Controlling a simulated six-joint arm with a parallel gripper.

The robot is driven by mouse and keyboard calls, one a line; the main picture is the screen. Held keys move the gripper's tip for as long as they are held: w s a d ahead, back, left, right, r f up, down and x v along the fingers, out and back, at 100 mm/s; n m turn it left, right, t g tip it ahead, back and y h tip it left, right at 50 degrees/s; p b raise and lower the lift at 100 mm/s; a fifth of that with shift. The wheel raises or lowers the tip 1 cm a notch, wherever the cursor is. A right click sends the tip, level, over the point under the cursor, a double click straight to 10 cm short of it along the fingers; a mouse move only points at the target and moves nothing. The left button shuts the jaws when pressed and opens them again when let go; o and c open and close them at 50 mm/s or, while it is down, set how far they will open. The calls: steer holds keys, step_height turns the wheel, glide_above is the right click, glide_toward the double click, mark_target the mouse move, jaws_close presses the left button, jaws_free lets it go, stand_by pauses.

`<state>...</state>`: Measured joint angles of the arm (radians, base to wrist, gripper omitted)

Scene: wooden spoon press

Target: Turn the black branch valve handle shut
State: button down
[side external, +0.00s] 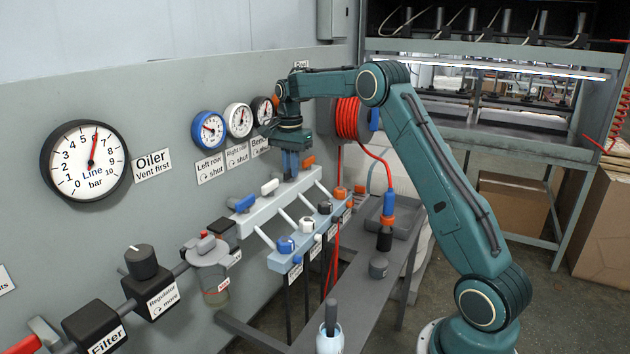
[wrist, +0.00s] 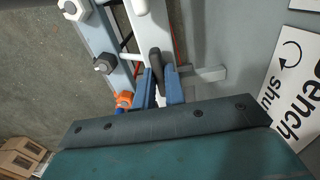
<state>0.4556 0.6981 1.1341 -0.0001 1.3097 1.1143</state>
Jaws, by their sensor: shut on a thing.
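My gripper (side external: 290,174) points down over the upper white manifold bar (side external: 262,212), at its far end. Its blue fingers are shut on the black branch valve handle (wrist: 155,60), which shows between the fingertips in the wrist view, where my gripper (wrist: 161,78) closes around it. The handle's lower part is hidden between the fingers. In the side view the fingers hide most of the handle. The white "Bench shut" label (wrist: 290,90) with a turn arrow is on the wall to the right in the wrist view.
A white handle (side external: 270,187) and a blue handle (side external: 243,203) stand nearer on the same bar. An orange handle (side external: 308,162) is close behind my fingers. The lower manifold (side external: 310,232) carries several knobs. A red hose coil (side external: 347,118) hangs behind. Gauges line the wall.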

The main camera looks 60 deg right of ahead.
stand_by(0.4)
steer(key=c, duration=1.5)
jaws_free()
steer(key=shift+o, duration=0.2)
steer(key=shift+r, duration=0.15)
step_height(320, 180, up, 14)
steer(key=shift+f, duration=0.25)
steer(key=shift+r, duration=0.1)
